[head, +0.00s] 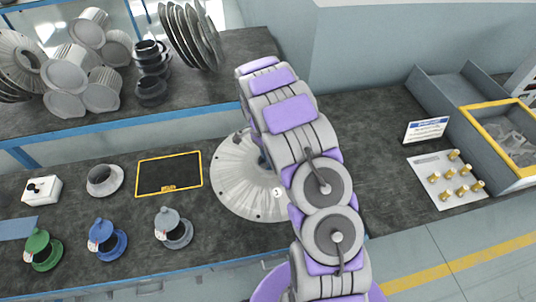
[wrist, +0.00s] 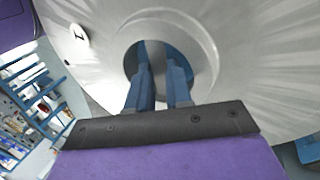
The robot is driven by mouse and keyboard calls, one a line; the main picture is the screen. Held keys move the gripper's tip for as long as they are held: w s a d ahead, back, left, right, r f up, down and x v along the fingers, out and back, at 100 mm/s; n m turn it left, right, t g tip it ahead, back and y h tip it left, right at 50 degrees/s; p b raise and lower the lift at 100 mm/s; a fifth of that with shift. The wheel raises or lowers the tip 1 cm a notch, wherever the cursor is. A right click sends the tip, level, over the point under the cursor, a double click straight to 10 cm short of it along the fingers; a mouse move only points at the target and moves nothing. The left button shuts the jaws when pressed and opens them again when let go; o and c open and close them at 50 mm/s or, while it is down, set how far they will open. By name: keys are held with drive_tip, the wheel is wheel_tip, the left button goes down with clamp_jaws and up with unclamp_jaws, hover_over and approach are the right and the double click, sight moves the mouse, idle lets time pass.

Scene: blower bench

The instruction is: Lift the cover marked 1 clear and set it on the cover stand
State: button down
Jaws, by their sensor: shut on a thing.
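The cover marked 1 (head: 236,180) is a wide, pale, ribbed cone at the bench's middle, partly hidden behind my arm. Its round 1 label faces me. In the wrist view the cover (wrist: 255,60) fills most of the picture, with its central opening in the middle. My gripper (wrist: 160,75) has its blue fingers at that opening, shut on the cover. In the head view my arm hides most of the gripper. I cannot tell whether the cover touches the bench. A black, yellow-edged pad (head: 169,187) lies to its left; its small label is unreadable. I cannot identify the cover stand with certainty.
A white switch box (head: 42,190), a grey ring part (head: 104,180) and blue (head: 107,240), green (head: 42,249) and grey (head: 173,228) flanged parts stand left. A raised shelf (head: 215,88) holds discs and housings. Brass fittings on a white sheet (head: 430,190) and a yellow-rimmed bin (head: 478,107) are right.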

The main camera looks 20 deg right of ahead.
drive_tip(key=shift+f+b, duration=0.5)
drive_tip(key=shift+f, duration=1.9)
drive_tip(key=shift+f, duration=0.7)
drive_tip(key=c, duration=1)
unclamp_jaws()
drive_tip(key=shift+s, duration=0.1)
drive_tip(key=shift+o, duration=0.2)
